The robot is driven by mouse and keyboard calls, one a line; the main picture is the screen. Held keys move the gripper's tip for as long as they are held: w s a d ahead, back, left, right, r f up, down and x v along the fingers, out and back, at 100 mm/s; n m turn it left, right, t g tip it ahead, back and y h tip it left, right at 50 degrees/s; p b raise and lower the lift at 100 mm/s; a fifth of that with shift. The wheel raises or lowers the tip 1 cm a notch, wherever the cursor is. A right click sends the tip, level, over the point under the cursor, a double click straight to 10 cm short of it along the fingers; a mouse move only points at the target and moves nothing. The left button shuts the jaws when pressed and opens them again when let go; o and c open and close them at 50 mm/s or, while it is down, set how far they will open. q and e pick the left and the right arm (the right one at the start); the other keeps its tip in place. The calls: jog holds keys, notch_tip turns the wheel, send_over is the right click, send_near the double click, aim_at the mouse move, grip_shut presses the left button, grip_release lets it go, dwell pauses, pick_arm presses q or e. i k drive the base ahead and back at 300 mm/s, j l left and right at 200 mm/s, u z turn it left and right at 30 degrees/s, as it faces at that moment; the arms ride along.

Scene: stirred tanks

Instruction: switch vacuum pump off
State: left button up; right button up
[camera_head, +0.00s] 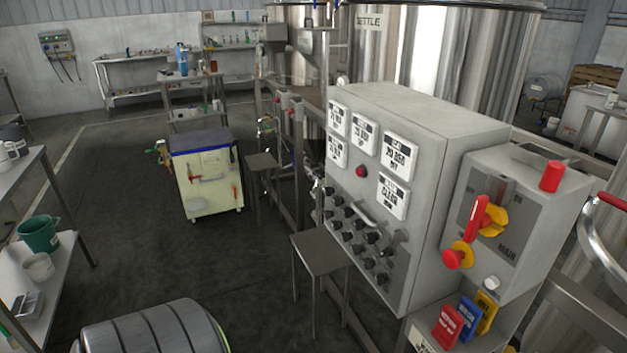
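A grey control cabinet (420,150) stands right of centre. Its front carries several white display plates (393,196), a red round lamp or button (362,171) and rows of black knobs (358,235). Labels at the knobs are too small to read, so I cannot tell which one belongs to the vacuum pump. The pump itself cannot be made out. To the right is a switch box (540,195) marked MAIN, with a red handle (480,214) and yellow parts. Neither of my grippers is in view.
A small grey stool or stand (320,251) is in front of the cabinet. A cream cart (209,185) stands further back. A side table (52,285) with a green bucket (39,234) is at left. A grey ribbed rounded object (150,332) fills the lower front. Dark floor (130,225) between is clear.

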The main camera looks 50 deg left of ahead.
aim_at(389, 252)
jog(key=u, duration=1.4)
